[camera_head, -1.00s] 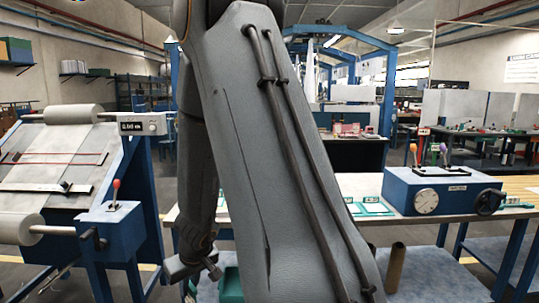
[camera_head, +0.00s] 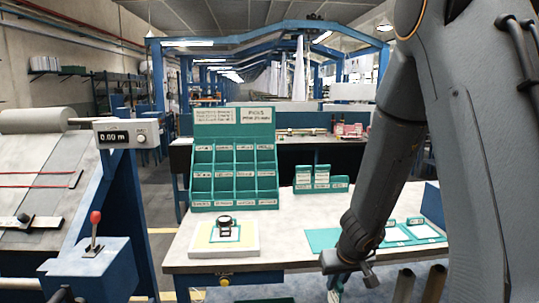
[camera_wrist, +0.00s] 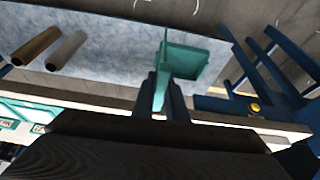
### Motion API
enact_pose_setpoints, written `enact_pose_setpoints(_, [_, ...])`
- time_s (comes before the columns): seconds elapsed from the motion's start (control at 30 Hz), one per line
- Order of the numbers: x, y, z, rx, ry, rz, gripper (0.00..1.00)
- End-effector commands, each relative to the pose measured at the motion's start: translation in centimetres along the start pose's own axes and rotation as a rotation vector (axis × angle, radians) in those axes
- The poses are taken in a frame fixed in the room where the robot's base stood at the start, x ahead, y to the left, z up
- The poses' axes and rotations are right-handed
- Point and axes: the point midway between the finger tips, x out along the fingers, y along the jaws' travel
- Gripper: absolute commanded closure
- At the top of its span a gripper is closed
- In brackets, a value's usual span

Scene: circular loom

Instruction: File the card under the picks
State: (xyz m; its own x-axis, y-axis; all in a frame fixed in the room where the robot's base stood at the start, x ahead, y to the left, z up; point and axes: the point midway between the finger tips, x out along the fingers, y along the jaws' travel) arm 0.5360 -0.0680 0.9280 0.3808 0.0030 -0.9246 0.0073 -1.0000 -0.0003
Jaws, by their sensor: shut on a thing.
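My gripper (camera_wrist: 160,92) is shut on a thin teal card (camera_wrist: 160,84), seen nearly edge-on between the fingers in the wrist view. In the head view my gripper (camera_head: 352,266) hangs at the table's front edge, right of the rack; the card cannot be made out there. The teal rack (camera_head: 233,160) stands upright on the table, with rows of labelled pockets. Its header has two white panels; the right one (camera_head: 256,115) seems to read "PICKS", the left is too small to read. The gripper is well apart from the rack.
A white-and-yellow tray with a dark round device (camera_head: 224,222) sits before the rack. Small teal card holders (camera_head: 321,182) and a teal mat (camera_head: 322,238) are right of it. A teal bin (camera_wrist: 190,62) is below. A blue machine with red lever (camera_head: 92,228) stands left.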

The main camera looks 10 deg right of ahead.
Motion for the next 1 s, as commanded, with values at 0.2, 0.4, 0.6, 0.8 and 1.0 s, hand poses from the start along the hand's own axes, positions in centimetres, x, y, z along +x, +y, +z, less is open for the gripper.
enact_pose_setpoints(0.2, [-1.5, -0.2, -0.7, -0.029, 0.006, -0.012, 1.0])
enact_pose_setpoints(0.4, [-2.5, -1.2, -1.3, -0.096, 0.003, -0.038, 1.0])
enact_pose_setpoints(0.6, [-5.5, -4.9, -3.8, -0.305, 0.008, -0.123, 1.0])
enact_pose_setpoints(0.8, [-10.5, -11.0, -7.6, -0.657, 0.007, -0.268, 1.0])
enact_pose_setpoints(1.0, [-15.3, -16.8, -11.3, -0.999, 0.005, -0.408, 1.0])
